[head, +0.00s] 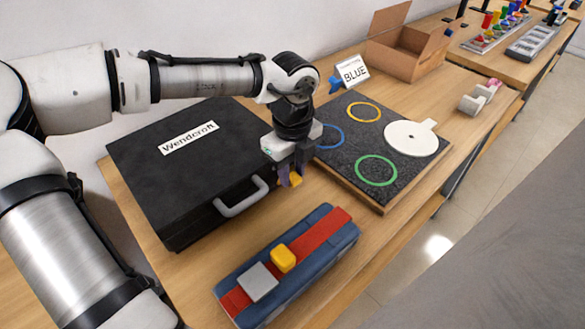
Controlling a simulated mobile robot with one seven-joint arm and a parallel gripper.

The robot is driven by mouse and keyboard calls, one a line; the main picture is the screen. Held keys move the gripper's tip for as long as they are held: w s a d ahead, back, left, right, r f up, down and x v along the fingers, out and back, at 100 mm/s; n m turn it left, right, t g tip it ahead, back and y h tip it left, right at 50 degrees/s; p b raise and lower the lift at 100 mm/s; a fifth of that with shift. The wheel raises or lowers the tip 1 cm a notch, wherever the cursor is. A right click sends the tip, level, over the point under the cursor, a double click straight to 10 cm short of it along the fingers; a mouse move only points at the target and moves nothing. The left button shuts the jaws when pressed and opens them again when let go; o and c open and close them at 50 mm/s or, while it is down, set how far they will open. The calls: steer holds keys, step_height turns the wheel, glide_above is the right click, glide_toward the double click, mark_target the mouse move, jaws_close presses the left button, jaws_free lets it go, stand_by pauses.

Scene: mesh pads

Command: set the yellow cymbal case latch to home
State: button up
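The black case (170,180), labelled "Wendcraft", lies closed on the wooden table with a grey handle (241,197) on its front side. My gripper (292,177) points down at the case's front right corner. A small yellow piece (295,181) shows at my fingertips, beside the case front; it looks like the yellow latch. My fingers partly hide it, and I cannot tell whether they are closed on it or only around it. Its setting cannot be read from this view.
In front lies a blue block with a red strap (325,232), a yellow cube (283,258) and a grey piece (258,282). To the right is a dark board (345,138) with coloured rings and a white disc (411,138). Behind stand a "BLUE" sign (353,71) and an open cardboard box (408,50).

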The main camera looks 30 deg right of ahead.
steer(key=shift+c, duration=0.6)
steer(key=g+p, duration=0.1)
steer(key=p, duration=0.2)
steer(key=shift+w+r, duration=0.35)
steer(key=shift+r, duration=0.05)
steer(key=w+g+p, duration=0.1)
steer(key=g+p, duration=0.1)
steer(key=p, duration=0.2)
steer(key=shift+w+r+h, duration=0.15)
steer(key=shift+h, duration=0.15)
steer(key=shift+w+a+g+p, duration=0.15)
steer(key=shift+w+g+p, duration=0.2)
steer(key=shift+g+p, duration=0.3)
steer(key=o, duration=0.9)
steer(key=b+v, duration=0.2)
steer(key=v, duration=1.1)
steer(key=shift+w+r+b, duration=0.15)
steer(key=shift+r+b, duration=0.1)
steer(key=shift+b, duration=0.15)
